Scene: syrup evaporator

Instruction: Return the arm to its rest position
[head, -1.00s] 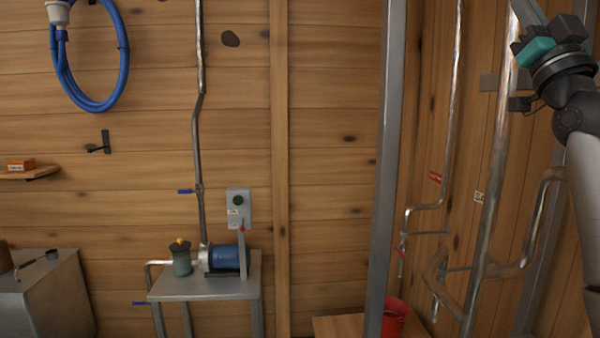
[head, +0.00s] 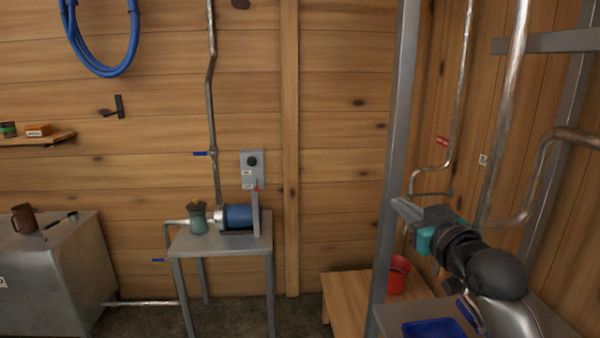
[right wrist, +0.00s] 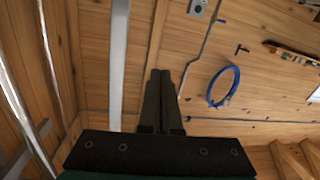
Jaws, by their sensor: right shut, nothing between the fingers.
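My right gripper (head: 402,207) is at the right of the head view, beside the grey metal post (head: 393,170), with my arm reaching in from the lower right. In the right wrist view its two dark fingers (right wrist: 159,85) lie together with nothing between them. It holds nothing and hangs in the air; I cannot tell whether it touches the post. My left gripper is in neither view.
A blue tray (head: 433,328) lies on a grey surface below my right arm. A red bucket (head: 399,275) stands on a wooden bench (head: 345,295). Pipes run along the right wall. A pump (head: 237,217) sits on a metal table (head: 220,243). Open floor lies around that table.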

